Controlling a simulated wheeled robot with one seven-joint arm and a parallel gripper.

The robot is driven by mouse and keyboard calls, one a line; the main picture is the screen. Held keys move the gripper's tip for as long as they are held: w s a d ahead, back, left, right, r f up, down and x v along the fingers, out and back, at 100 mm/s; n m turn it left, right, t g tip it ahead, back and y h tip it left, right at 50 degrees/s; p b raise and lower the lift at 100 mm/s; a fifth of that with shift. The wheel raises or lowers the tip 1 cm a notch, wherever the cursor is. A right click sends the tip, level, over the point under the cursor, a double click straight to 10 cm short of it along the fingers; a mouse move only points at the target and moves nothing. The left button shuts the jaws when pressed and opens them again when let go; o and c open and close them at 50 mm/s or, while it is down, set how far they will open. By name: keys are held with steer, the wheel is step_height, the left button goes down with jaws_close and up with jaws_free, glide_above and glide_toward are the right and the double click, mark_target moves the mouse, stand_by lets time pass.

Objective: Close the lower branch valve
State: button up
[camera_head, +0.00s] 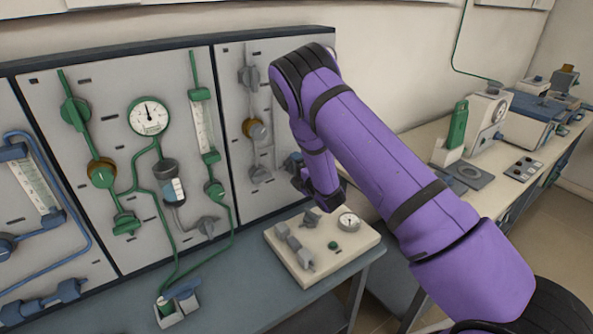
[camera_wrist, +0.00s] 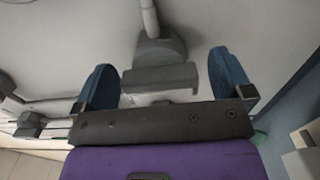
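In the wrist view, my gripper (camera_wrist: 162,63) is open, with one blue finger on each side of a grey valve (camera_wrist: 158,48). The valve has a flat grey block on its near side and a pale pipe running up from it. I see gaps between the fingers and the valve. In the head view, my gripper (camera_head: 293,162) is at the right panel, mostly hidden by my purple arm, which also hides part of that panel. A grey fitting (camera_head: 260,175) shows low on the panel, left of my gripper. No label reads "lower branch valve".
The middle panel (camera_head: 110,150) carries green piping, a round gauge (camera_head: 148,116) and several valves. A pale plate (camera_head: 322,252) with small fittings lies on the bench below my gripper. A green-and-grey box (camera_head: 178,303) stands at the bench front. Instruments line the right counter (camera_head: 432,135).

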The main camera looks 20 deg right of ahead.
steer(key=v, duration=1)
steer(key=shift+s+d, duration=0.15)
steer(key=shift+s, duration=0.25)
steer(key=shift+r, duration=0.1)
